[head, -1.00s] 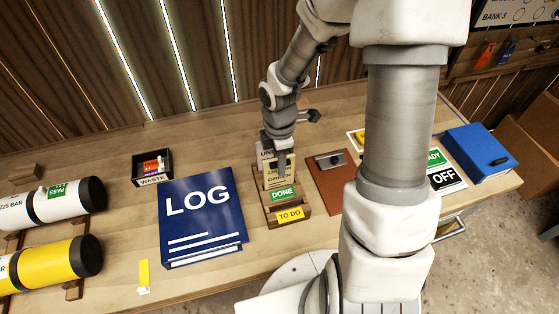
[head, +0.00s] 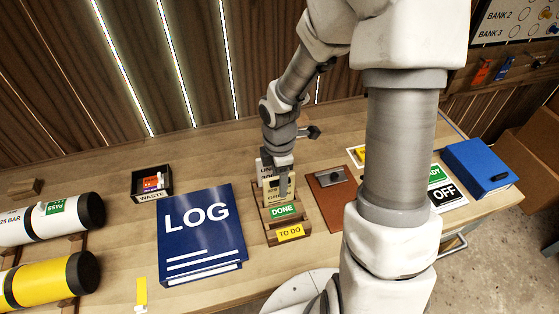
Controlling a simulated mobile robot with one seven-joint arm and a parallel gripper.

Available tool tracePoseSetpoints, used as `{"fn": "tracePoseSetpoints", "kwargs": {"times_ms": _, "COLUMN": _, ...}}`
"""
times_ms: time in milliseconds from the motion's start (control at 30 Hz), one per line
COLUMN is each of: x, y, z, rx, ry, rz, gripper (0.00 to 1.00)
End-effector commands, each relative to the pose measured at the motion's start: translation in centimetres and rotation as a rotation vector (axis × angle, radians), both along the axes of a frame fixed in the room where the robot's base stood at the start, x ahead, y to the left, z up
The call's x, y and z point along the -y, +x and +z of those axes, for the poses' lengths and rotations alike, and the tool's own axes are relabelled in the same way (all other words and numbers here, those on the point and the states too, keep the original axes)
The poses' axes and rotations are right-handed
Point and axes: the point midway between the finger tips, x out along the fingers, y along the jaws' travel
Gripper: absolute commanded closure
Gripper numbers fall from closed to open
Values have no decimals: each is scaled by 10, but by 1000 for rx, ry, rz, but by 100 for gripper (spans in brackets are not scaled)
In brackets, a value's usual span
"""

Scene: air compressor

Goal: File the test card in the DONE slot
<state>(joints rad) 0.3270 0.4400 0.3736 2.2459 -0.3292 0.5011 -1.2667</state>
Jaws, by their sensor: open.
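The test card (head: 270,190) is a cream card with dark print. It stands upright in the wooden rack (head: 272,239), just behind the green DONE label (head: 283,211). The yellow TO DO label (head: 290,232) is on the rack's front step. My gripper (head: 282,190) points down at the card and covers part of its face. It is open, with its fingertips at the card; whether they touch it I cannot tell. The card's lower edge is hidden in the rack.
A blue LOG binder (head: 203,245) lies left of the rack, and a brown clipboard (head: 330,205) lies right. A black WASTE tray (head: 152,197) and a blue case (head: 480,167) are farther out.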

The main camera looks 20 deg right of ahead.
Motion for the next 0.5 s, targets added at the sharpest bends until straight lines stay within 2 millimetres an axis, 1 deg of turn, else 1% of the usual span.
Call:
{"fn": "tracePoseSetpoints", "kwargs": {"times_ms": 167, "x": 1, "y": 1, "z": 35, "rx": 7, "ry": -2, "rz": -2, "gripper": 37}}
{"fn": "tracePoseSetpoints", "kwargs": {"times_ms": 500, "x": 1, "y": 1, "z": 118, "rx": 7, "ry": -3, "rz": -1, "gripper": 37}}
